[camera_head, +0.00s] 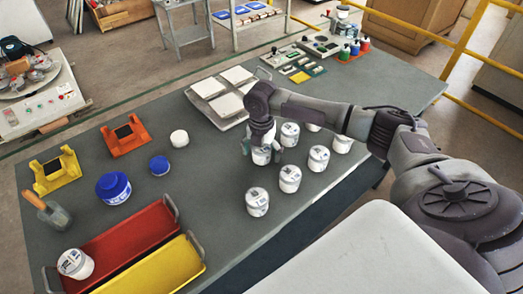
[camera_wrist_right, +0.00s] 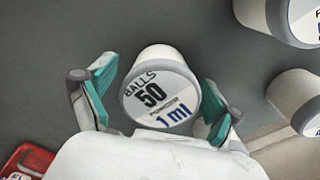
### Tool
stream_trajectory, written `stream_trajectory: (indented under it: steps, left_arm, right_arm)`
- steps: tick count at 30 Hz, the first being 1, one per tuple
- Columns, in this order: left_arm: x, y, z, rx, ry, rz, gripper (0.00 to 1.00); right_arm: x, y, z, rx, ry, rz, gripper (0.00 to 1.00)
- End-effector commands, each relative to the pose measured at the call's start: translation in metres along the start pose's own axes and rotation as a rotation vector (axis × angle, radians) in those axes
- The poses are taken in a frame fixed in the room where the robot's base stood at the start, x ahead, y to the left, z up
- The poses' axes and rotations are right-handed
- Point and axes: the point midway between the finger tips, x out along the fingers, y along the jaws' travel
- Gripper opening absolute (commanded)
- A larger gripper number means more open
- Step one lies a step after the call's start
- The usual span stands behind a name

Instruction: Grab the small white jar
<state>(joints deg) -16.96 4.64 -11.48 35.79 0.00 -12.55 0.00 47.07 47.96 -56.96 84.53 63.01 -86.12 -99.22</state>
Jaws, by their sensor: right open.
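Several small white jars with grey rims and printed lids stand on the grey-green table. One white jar (camera_head: 261,156), labelled "BALLS 50 1 ml", is under my right gripper (camera_head: 262,143). In the right wrist view this jar (camera_wrist_right: 160,86) shows between the two teal-padded fingers of my right gripper (camera_wrist_right: 158,103), with a gap on each side. The gripper is open and holds nothing. The gripper partly hides the jar in the head view. A plain small white jar (camera_head: 179,138) stands apart, left of the group. My left gripper is not in view.
Neighbouring white jars (camera_head: 290,178) (camera_head: 290,134) stand close to the gripper. A tray of white tiles (camera_head: 190,94) lies behind. Table is clear between tile tray and plain jar.

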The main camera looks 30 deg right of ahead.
Motion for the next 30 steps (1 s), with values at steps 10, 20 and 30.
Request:
stream_trajectory:
  steps: [10, 20, 30]
  left_arm:
    - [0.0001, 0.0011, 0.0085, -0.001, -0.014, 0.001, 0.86]
    - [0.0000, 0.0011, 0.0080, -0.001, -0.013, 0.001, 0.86]
    - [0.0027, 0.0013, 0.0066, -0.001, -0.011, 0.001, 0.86]
  right_arm:
    - [0.0005, 0.0001, -0.0001, 0.000, 0.000, 0.001, 0.67]
    - [-0.0001, 0.0002, 0.0001, 0.000, 0.000, 0.001, 0.21]
    - [-0.0078, 0.0006, 0.0006, 0.001, -0.001, 0.003, 0.21]
